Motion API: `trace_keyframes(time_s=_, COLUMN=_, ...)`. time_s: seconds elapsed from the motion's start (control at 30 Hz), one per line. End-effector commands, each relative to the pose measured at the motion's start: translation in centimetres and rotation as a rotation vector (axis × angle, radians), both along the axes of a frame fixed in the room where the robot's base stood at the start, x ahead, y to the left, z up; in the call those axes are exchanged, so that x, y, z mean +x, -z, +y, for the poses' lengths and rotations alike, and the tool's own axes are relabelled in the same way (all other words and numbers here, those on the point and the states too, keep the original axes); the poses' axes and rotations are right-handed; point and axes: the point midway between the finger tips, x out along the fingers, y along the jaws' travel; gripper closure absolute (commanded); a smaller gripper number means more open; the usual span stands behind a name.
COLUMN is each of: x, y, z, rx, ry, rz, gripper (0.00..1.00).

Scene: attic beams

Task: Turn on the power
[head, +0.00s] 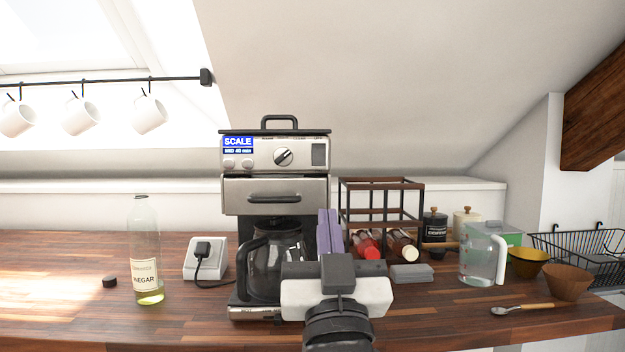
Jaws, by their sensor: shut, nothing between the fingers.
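A steel and black coffee maker (275,190) stands on the wooden counter. Its lit blue display (238,144) reads "SCALE" with a smaller line below. Two round buttons (238,163), a dial (284,156) and a dark rectangular panel or switch (319,154) are on its front. A glass carafe (284,262) sits in its base. A black plug (203,249) sits in a white socket box (197,268) left of the machine, with a cord running toward it. My gripper (329,214) is shut and empty, its purple fingers upright in front of the machine's lower right, below the controls.
A vinegar bottle (146,262) and a dark cap (109,281) stand at left. A rack (382,206) with bottles, a grey block (411,273), a water jug (481,262), bowls (567,283) and a spoon (520,309) are at right. My arm hides part of the counter front.

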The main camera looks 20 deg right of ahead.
Motion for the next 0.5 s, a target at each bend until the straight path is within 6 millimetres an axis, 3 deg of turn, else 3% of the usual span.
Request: trace_keyframes(time_s=0.5, x=0.8, y=-1.2, z=-0.2, rx=0.0, ry=-0.002, rz=0.002, gripper=1.0)
